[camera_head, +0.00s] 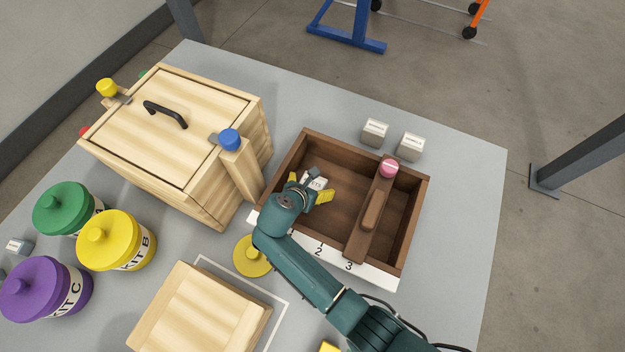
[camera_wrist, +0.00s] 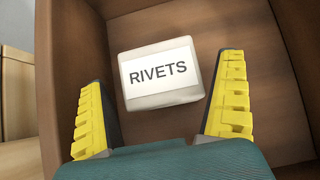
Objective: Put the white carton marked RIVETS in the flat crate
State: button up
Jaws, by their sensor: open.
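The white carton marked RIVETS (camera_wrist: 162,74) lies label up on the floor of a brown wooden box. In the head view the carton (camera_head: 319,184) is partly hidden by my gripper (camera_head: 309,189). My gripper, seen in the wrist view (camera_wrist: 164,72), is open, with yellow fingers on either side of the carton's near part. Gaps show between the fingers and the carton. The brown box (camera_head: 415,222) is open on top, with a white strip numbered 2 and 3 along its front. I cannot tell for certain which thing is the flat crate.
A brown bar with a pink knob (camera_head: 388,168) crosses the box right of my gripper. Two small pale cartons (camera_head: 374,132) stand behind it. A lidded wooden chest (camera_head: 170,130) is left; kit jars (camera_head: 117,240) and a light wooden block-like box (camera_head: 200,310) are in front. The table's right side is clear.

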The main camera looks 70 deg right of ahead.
jog(key=s+p+v, duration=0.1)
jog(key=p+v, duration=0.4)
jog(key=v, duration=0.6)
jog(key=shift+w, duration=0.45)
